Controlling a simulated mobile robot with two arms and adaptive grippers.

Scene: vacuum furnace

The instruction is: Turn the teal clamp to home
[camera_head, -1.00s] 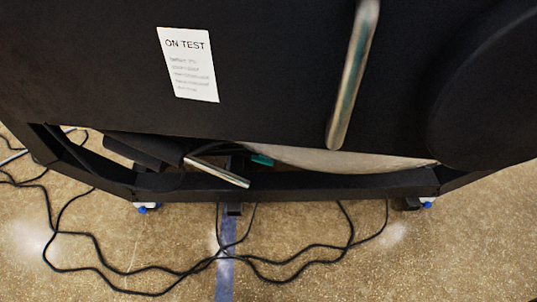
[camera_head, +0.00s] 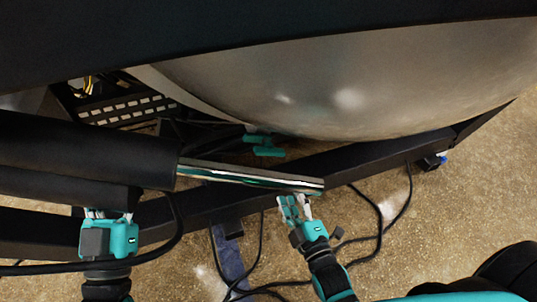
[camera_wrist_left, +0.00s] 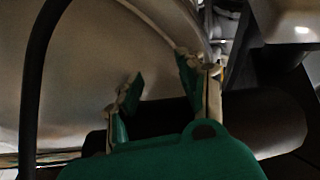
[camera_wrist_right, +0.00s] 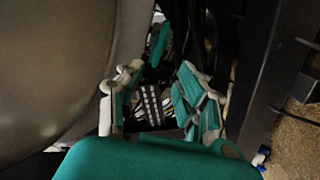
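The teal clamp (camera_head: 268,152) sits under the lower edge of the big metal vessel (camera_head: 350,90), behind the black frame bar. A teal piece that looks like it shows between the fingers in the right wrist view (camera_wrist_right: 158,45). My right gripper (camera_head: 294,205) is open and empty, in front of the frame bar, below and right of the clamp and apart from it. My left gripper (camera_head: 108,214) is well left of the clamp, beside a black cylinder (camera_head: 90,155). Its fingers stand apart in the left wrist view (camera_wrist_left: 160,90), and nothing shows gripped between them.
A shiny metal rod (camera_head: 250,177) sticks out from the black cylinder, between my right gripper and the clamp. The black frame bar (camera_head: 370,155) runs across below the vessel. Black cables (camera_head: 375,215) lie on the speckled floor.

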